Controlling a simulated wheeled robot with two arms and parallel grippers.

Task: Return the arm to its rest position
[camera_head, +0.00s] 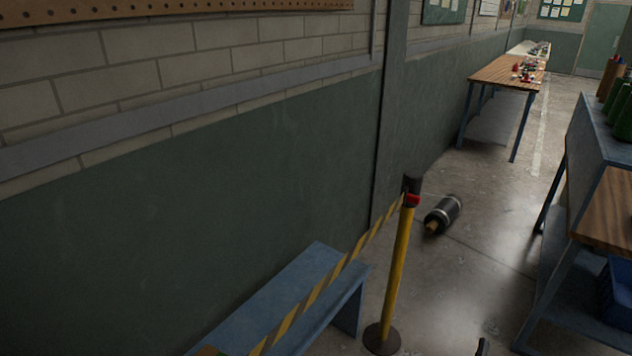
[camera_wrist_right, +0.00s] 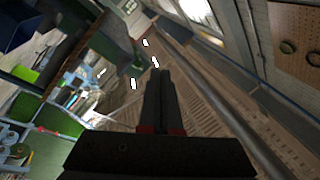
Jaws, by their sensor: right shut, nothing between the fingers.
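My right gripper (camera_wrist_right: 160,92) shows in the right wrist view as two long dark fingers pressed together, with red parts near their base and nothing held. In the head view only a small dark tip of my right gripper (camera_head: 483,347) shows at the bottom edge, over the concrete floor. The rest of that arm is out of the head view. My left gripper is in neither view.
A yellow post (camera_head: 396,272) with striped tape stands near a blue bench (camera_head: 262,305) by the wall. A dark cylinder (camera_head: 443,214) lies on the floor behind it. A workbench (camera_head: 610,212) stands right; a wooden table (camera_head: 500,72) stands farther back.

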